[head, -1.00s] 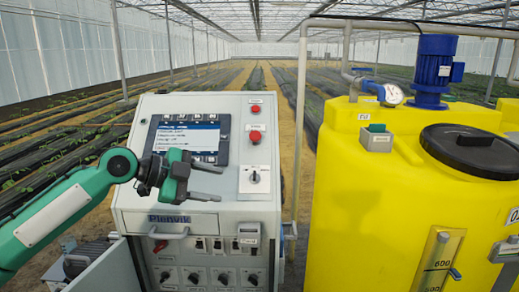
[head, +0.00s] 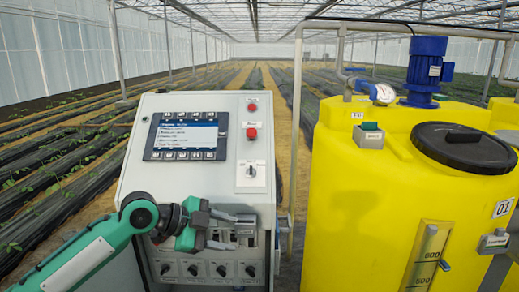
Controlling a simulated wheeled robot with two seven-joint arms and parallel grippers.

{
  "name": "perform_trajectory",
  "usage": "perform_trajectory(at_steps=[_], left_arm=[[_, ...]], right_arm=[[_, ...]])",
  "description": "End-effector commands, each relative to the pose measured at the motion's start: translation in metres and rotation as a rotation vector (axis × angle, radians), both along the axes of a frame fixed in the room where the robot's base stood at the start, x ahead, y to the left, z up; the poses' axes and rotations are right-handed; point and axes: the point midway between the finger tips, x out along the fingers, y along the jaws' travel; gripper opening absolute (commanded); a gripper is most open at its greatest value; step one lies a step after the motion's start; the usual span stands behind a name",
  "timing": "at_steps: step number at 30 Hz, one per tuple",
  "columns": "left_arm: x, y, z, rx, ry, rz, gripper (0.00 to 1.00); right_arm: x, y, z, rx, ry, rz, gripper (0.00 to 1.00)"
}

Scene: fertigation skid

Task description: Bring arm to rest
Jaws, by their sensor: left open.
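My left gripper (head: 224,230) is open and empty, in front of the lower front of the grey control cabinet (head: 140,170). Its arm comes in from the lower left, and its fingers point right. The gripper and wrist hide the nameplate and part of the switch row. I cannot tell how far the fingers are from the panel. My right gripper is not in view.
The cabinet carries a screen (head: 185,136), a red button (head: 251,133) and a rotary switch (head: 250,171). A yellow tank (head: 350,210) with a black lid (head: 464,146) and a blue motor (head: 427,70) stands at right. Planted rows run behind.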

Motion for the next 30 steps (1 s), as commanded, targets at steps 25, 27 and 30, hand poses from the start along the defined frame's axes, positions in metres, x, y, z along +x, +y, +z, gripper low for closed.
perform_trajectory(at_steps=[25,27,30], left_arm=[[-0.143,0.007,-0.223,0.004,0.487,0.571,0.49],[-0.158,0.017,-0.237,0.005,0.534,0.654,0.49],[-0.181,0.034,-0.257,0.011,0.603,0.782,0.49]], right_arm=[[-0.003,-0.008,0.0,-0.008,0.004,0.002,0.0],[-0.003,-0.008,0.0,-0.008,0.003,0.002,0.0],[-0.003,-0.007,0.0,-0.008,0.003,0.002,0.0]])
